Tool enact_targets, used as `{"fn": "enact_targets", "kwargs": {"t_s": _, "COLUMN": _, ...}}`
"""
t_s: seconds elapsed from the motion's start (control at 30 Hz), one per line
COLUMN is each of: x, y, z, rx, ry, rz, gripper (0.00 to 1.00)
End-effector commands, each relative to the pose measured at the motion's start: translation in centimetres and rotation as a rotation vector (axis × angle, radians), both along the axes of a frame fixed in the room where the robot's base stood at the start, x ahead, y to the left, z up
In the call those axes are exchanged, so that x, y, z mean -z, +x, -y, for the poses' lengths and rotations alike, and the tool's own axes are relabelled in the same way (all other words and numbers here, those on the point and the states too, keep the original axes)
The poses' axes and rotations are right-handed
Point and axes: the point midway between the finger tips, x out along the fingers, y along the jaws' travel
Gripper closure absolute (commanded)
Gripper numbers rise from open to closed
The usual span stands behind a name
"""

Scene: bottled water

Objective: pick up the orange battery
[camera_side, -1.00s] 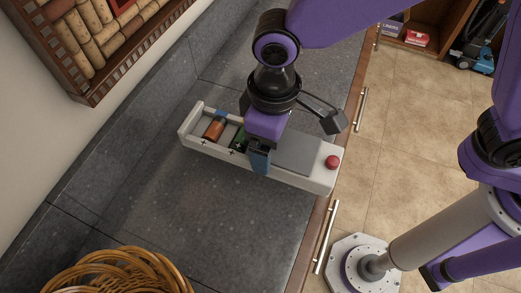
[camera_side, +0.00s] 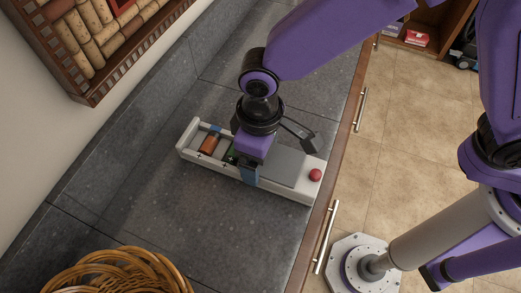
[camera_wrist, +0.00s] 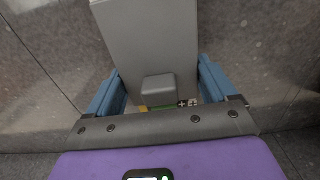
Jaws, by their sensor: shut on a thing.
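The orange battery (camera_side: 209,144) lies in the left bay of a white battery case (camera_side: 283,192) on the dark counter. My gripper (camera_side: 247,172) is over the middle of the case, to the right of the orange battery. Its blue fingers (camera_wrist: 160,78) straddle the case and are shut on its sides, not on the orange battery. A green battery (camera_side: 230,156) shows partly beside the gripper. The orange battery cannot be made out in the wrist view.
The case has a grey cover (camera_side: 285,168) and a red button (camera_side: 315,175) at its right end. A wicker basket (camera_side: 120,275) stands at the front left. A cork-filled frame (camera_side: 95,40) is at the upper left. The counter in front of the case is clear.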

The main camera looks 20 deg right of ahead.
Motion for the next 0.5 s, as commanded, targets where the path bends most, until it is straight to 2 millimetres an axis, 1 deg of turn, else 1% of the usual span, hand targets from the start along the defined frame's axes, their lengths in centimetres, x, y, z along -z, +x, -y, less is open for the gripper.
{"fn": "enact_targets", "kwargs": {"t_s": 0.03, "x": 0.1, "y": 0.0, "z": 0.0, "rx": 0.0, "ry": 0.001, "rz": 0.001, "gripper": 0.66}}
{"fn": "enact_targets", "kwargs": {"t_s": 0.07, "x": 0.2, "y": 0.0, "z": 0.0, "rx": 0.0, "ry": -0.001, "rz": -0.001, "gripper": 0.12}}
{"fn": "enact_targets", "kwargs": {"t_s": 0.1, "x": 0.2, "y": 0.0, "z": 0.0, "rx": 0.0, "ry": -0.001, "rz": -0.001, "gripper": 0.0}}
{"fn": "enact_targets", "kwargs": {"t_s": 0.37, "x": 0.1, "y": 0.0, "z": 0.0, "rx": 0.0, "ry": 0.0, "rz": 0.0, "gripper": 0.0}}
{"fn": "enact_targets", "kwargs": {"t_s": 0.5, "x": -1.0, "y": 0.0, "z": 0.0, "rx": 0.0, "ry": 0.003, "rz": 0.001, "gripper": 0.0}}
